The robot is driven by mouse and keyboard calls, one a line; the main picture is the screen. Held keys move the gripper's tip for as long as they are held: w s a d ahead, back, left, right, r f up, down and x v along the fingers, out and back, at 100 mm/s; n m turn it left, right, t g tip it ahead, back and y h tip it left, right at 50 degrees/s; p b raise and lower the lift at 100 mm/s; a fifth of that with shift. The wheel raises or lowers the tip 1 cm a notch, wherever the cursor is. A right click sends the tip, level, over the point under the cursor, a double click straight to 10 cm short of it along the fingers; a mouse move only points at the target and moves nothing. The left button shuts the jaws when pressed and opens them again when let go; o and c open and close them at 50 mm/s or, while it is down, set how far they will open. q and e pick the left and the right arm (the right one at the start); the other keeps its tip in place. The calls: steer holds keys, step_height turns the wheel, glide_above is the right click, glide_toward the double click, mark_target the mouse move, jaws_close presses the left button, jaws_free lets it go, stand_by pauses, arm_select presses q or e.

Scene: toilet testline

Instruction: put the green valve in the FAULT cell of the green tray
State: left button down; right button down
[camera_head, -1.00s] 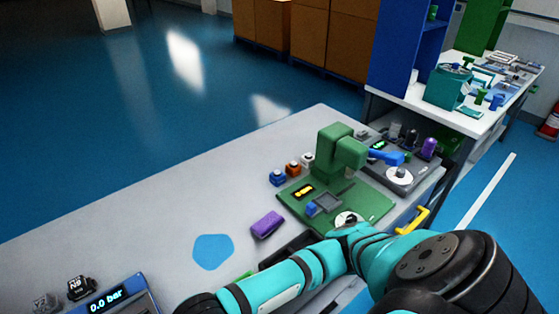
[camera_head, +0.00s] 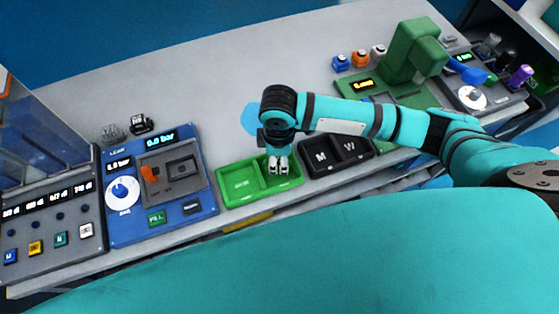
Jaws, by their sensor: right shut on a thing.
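The green tray (camera_head: 228,196) lies at the front edge of the bench and has two cells side by side. The left cell carries a light label too small to read for sure and looks empty. My right gripper (camera_head: 278,170) points down over the right cell, its fingertips low, at or just inside the cell. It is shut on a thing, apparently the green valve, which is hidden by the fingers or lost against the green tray. The right cell's label is covered. My left gripper is not in view.
A blue leak-test panel (camera_head: 202,203) stands close left of the tray, and a black tray marked M and W (camera_head: 336,151) stands close right. A green press (camera_head: 413,52) stands farther right. The bench behind the tray is mostly clear.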

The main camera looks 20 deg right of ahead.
mark_target(279, 165)
steer(key=shift+w+f+p, duration=0.1)
steer(key=shift+f+p, duration=0.25)
steer(key=shift+f, duration=1.45)
steer(key=shift+f, duration=0.1)
steer(key=c, duration=1.2)
jaws_free()
steer(key=shift+o, duration=0.2)
step_height(279, 165, up, 12)
steer(key=shift+r+b, duration=0.15)
steer(key=shift+b, duration=0.5)
